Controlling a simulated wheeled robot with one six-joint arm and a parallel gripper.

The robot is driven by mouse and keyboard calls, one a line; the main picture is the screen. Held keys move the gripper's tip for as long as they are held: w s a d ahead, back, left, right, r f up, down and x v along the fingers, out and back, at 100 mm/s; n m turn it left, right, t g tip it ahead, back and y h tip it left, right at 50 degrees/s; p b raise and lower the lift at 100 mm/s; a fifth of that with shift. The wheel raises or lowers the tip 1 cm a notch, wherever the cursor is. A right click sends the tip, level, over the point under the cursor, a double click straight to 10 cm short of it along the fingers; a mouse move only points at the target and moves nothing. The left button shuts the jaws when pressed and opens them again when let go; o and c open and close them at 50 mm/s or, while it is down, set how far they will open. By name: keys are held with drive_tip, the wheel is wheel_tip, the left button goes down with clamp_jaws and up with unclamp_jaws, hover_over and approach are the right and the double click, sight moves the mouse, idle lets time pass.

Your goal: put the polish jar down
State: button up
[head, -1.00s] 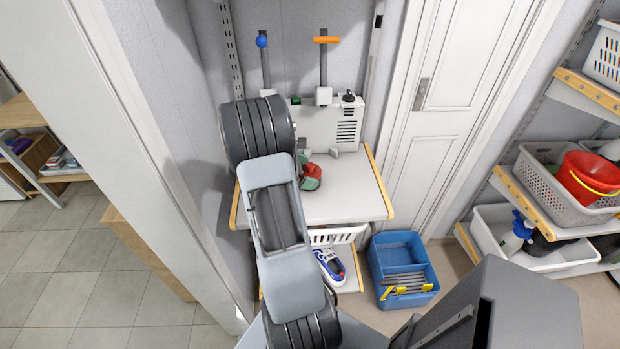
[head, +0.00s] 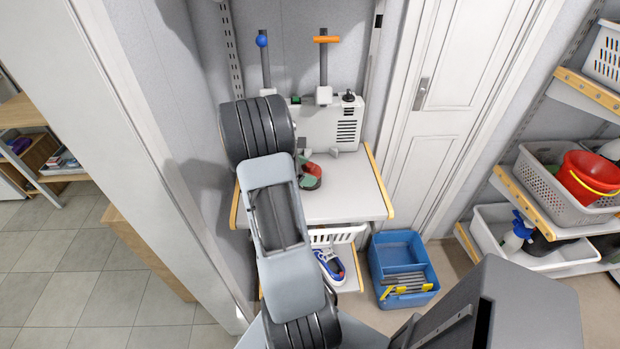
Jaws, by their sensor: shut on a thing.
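A small red and dark green thing (head: 311,176), which I take to be the polish jar, shows at the white shelf (head: 345,203), just right of my arm. My gripper (head: 303,167) is mostly hidden behind my own arm; only a small grey part shows beside the red and green thing. It is shut on that thing. I cannot tell whether the jar touches the shelf top or is held a little above it.
A white machine (head: 330,124) with two upright posts stands at the back of the shelf. The shelf's right half is bare. Below are a shoe (head: 330,266) and a blue caddy (head: 398,249). A white door (head: 445,110) stands to the right.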

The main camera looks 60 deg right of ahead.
clamp_jaws()
drive_tip(key=shift+r, duration=0.2)
